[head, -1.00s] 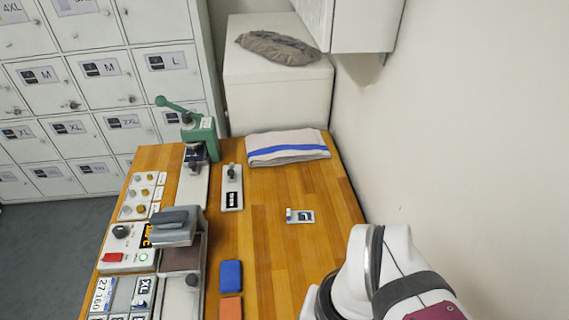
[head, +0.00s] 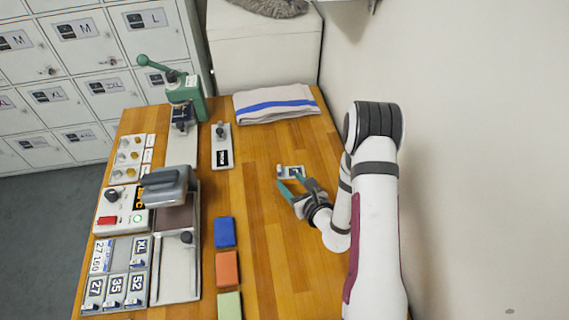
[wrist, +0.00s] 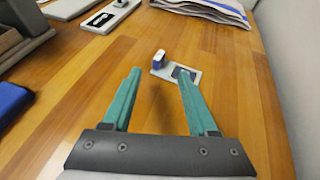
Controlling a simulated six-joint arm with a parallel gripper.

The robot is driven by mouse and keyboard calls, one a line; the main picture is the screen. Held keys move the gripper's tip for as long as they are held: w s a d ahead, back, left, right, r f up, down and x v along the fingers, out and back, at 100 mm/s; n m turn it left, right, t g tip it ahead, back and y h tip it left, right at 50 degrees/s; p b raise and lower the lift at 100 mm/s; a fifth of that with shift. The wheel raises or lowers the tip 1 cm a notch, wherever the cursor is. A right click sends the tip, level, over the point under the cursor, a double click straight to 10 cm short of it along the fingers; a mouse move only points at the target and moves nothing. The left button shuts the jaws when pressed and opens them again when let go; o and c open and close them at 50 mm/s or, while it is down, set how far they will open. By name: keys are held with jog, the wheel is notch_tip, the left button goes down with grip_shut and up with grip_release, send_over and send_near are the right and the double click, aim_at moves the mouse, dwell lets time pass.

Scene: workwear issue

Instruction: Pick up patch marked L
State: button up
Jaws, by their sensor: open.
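A small light plate (head: 292,172) lies on the wooden table, with a dark patch on it and a small upright block at its left end. The plate also shows in the wrist view (wrist: 192,75), with the dark patch (wrist: 180,73) partly behind my right finger and the block (wrist: 158,61) between the finger lines. I cannot read a letter on the patch in these views. My gripper (head: 292,181) is open and empty, its green fingers just on the near side of the plate. In the wrist view my gripper (wrist: 158,72) points toward the plate.
A folded cloth with a blue stripe (head: 275,104) lies at the back. A green-handled press (head: 185,100), a grey-lidded press (head: 168,185) and a tray of size tags (head: 118,270) stand left. Blue (head: 224,232), orange (head: 227,269) and green (head: 229,305) blocks line the table middle. A wall is right.

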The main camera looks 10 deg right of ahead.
aim_at(283, 178)
jog(key=x, duration=0.5)
jog(key=shift+w+a, duration=0.2)
jog(key=shift+w, duration=0.1)
grip_shut()
